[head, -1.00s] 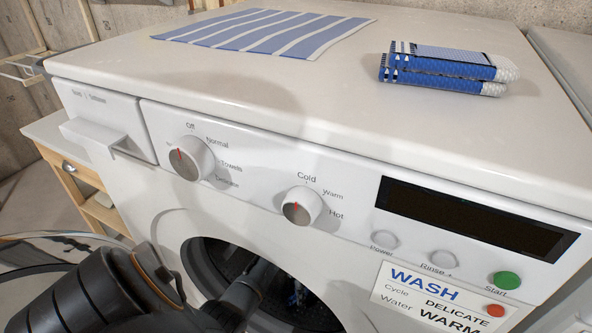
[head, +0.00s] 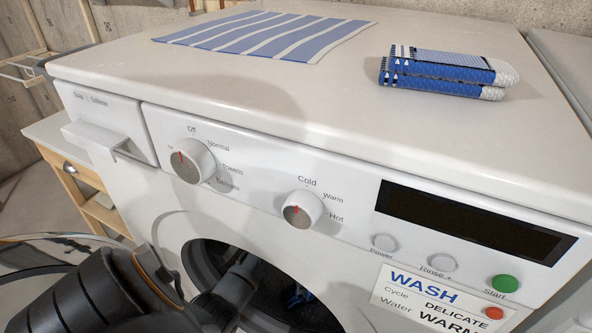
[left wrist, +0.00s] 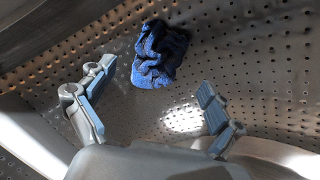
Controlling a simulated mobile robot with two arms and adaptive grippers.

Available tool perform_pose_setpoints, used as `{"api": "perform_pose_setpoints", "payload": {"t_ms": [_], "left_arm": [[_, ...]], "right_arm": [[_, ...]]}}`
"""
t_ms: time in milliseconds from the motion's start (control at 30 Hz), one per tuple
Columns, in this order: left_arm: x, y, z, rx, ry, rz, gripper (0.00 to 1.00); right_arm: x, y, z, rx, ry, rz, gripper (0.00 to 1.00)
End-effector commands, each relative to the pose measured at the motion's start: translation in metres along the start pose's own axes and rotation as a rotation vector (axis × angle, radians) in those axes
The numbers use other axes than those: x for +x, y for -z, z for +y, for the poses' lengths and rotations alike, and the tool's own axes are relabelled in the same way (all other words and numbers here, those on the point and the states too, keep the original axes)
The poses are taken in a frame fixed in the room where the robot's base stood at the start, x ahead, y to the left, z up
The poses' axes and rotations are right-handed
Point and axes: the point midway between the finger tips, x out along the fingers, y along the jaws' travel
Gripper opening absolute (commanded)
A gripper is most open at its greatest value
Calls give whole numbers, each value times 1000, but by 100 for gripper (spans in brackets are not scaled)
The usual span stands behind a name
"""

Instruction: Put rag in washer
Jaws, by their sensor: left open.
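The washer (head: 95,185) is a white front loader, and its round door stands open at the left. My left arm reaches through its opening, so in the head view the left gripper is hidden inside. In the left wrist view my left gripper (left wrist: 158,115) is open and empty inside the perforated metal drum (left wrist: 265,85). A crumpled dark blue rag (left wrist: 160,53) lies against the drum wall beyond the fingertips, apart from them. A bit of blue (head: 300,297) shows inside the opening in the head view. My right gripper is in neither view.
A blue-and-white striped cloth (head: 265,33) lies flat on the washer top, and a folded blue patterned cloth (head: 445,72) lies to its right. Knobs, a green start button (head: 503,282) and a WASH label (head: 440,300) are on the front. A wooden cabinet (head: 85,190) stands at the left.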

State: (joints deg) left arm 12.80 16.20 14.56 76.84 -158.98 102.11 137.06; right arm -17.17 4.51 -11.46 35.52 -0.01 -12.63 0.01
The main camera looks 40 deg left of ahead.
Motion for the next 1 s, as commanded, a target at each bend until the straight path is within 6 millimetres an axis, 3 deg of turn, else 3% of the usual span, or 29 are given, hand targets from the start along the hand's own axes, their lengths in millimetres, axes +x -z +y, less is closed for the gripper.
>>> {"api": "perform_pose_setpoints", "payload": {"t_ms": [100,333,1000], "left_arm": [[-26,0,-1,1,4,2,92],[-56,0,-1,1,2,0,92],[-61,0,0,0,0,0,92]], "right_arm": [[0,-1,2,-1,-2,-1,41],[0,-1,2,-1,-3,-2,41],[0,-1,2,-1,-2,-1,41]]}}
